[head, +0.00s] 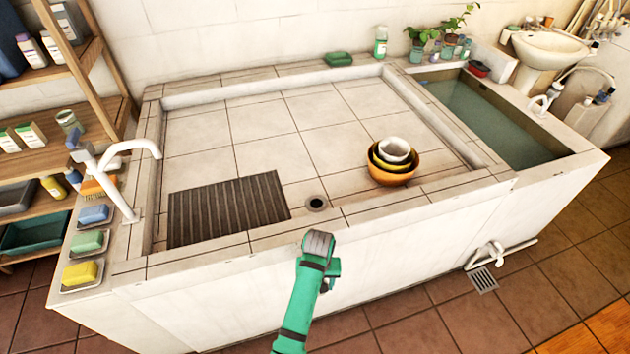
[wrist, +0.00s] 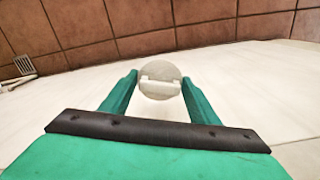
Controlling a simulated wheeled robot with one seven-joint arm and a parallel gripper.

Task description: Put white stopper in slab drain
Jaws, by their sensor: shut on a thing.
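The white stopper (wrist: 160,88), a round disc with a raised bar across it, is between the two green fingers of my gripper (wrist: 160,80) in the wrist view. My gripper is shut on it. In the head view my gripper (head: 331,272) is at the basin's front wall, partly hidden by my arm; the stopper cannot be made out there. The slab drain (head: 317,203) is a dark round hole with a pale rim near the front edge of the tiled slab (head: 250,130). It looks uncovered, and my gripper is on the near side of it.
A brown ribbed mat (head: 228,208) lies left of the drain. Stacked bowls (head: 393,172) stand to its right. The slab's raised front rim (head: 390,207) lies between my gripper and the drain. A water-filled trough (head: 490,115) is at the right, a white tap (head: 125,165) at the left.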

